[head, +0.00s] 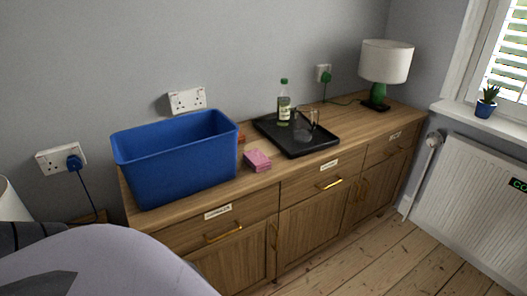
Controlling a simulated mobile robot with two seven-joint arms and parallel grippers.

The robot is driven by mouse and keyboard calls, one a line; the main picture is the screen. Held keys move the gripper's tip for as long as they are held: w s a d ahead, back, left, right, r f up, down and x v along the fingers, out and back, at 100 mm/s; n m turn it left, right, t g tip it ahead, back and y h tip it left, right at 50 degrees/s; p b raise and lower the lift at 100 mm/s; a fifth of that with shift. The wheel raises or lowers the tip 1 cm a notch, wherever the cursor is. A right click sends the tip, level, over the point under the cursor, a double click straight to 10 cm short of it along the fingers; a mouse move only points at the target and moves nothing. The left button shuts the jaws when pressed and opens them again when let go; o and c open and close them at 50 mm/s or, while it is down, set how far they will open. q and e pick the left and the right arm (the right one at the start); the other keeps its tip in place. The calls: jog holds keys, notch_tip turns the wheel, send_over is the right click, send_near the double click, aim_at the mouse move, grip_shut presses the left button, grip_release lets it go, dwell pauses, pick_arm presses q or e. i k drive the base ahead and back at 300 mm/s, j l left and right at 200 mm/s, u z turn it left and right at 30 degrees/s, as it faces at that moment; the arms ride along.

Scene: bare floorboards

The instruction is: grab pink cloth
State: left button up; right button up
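The pink cloth (257,160) is a small folded block on the wooden sideboard (232,206). It lies near the front edge, between the blue bin and the black tray. Nothing covers it from this view. Neither of my grippers shows in the head view.
A large blue bin (185,165) stands left of the cloth, with a small reddish item (241,139) behind. A lamp (385,65) stands at the far right. Floorboards (365,262) are clear.

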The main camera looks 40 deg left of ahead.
aim_at(256, 159)
jog(key=i+l+u, duration=0.1)
jog(key=i+u, duration=0.25)
jog(key=i+l+u, duration=0.65)
jog(key=u, duration=0.2)
jog(key=i+l+u, duration=0.6)
jog(key=l+u, duration=0.3)
jog(key=i+l+u, duration=0.2)
jog(key=l, duration=0.15)
jog(key=l+u, duration=0.2)
jog(key=l, duration=0.15)
